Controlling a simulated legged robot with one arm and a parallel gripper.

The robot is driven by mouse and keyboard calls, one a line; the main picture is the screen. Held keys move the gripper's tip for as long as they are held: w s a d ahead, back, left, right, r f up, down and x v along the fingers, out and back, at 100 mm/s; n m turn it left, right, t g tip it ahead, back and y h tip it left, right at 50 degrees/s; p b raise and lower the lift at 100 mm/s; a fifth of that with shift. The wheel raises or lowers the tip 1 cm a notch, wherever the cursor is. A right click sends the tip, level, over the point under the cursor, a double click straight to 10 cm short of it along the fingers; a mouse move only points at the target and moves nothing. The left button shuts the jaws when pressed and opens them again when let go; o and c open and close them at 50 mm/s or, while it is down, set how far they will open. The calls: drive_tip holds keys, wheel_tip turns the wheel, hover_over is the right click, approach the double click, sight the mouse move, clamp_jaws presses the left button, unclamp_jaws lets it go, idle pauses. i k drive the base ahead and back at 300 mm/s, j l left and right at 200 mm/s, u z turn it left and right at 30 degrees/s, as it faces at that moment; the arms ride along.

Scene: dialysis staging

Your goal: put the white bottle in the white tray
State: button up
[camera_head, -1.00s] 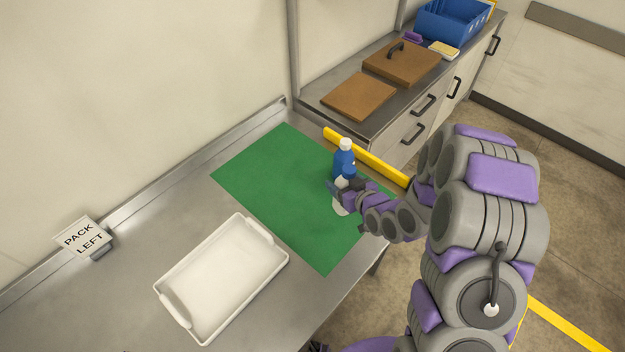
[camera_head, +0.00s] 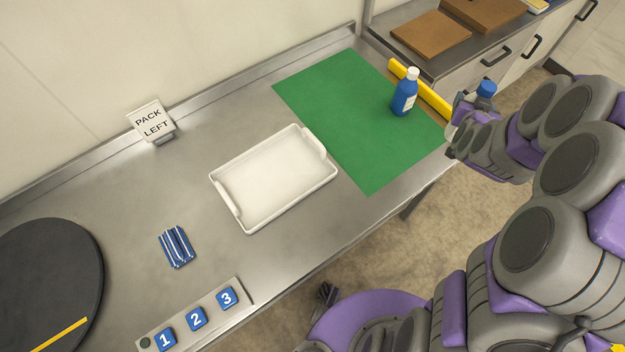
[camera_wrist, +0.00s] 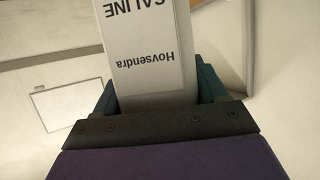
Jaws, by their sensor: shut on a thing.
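The white bottle (camera_head: 482,102) has a blue cap and is held by my gripper (camera_head: 462,118) at the right of the head view, beside the green mat's right edge. In the wrist view my gripper (camera_wrist: 158,105) is shut around the bottle's white label (camera_wrist: 150,62), which reads "SALINE" and "Hovsendra" upside down. Part of the bottle is hidden by the gripper in the head view. The white tray (camera_head: 322,180) lies empty on the steel table, left of the gripper and the mat.
A blue bottle with a white cap (camera_head: 404,95) stands on the green mat (camera_head: 340,105), close to my gripper. A yellow bar (camera_head: 430,97) lies behind it. A striped packet (camera_head: 176,246), numbered blocks (camera_head: 196,318), a black disc (camera_head: 50,275) and a "PACK LEFT" sign (camera_head: 151,121) sit further left.

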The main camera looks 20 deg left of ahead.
sight(255, 189)
drive_tip(key=k+j+u, duration=0.15)
drive_tip(key=k+u, duration=0.2)
drive_tip(key=k+j+u, duration=0.3)
drive_tip(key=l+u, duration=0.1)
drive_tip(key=u, duration=0.65)
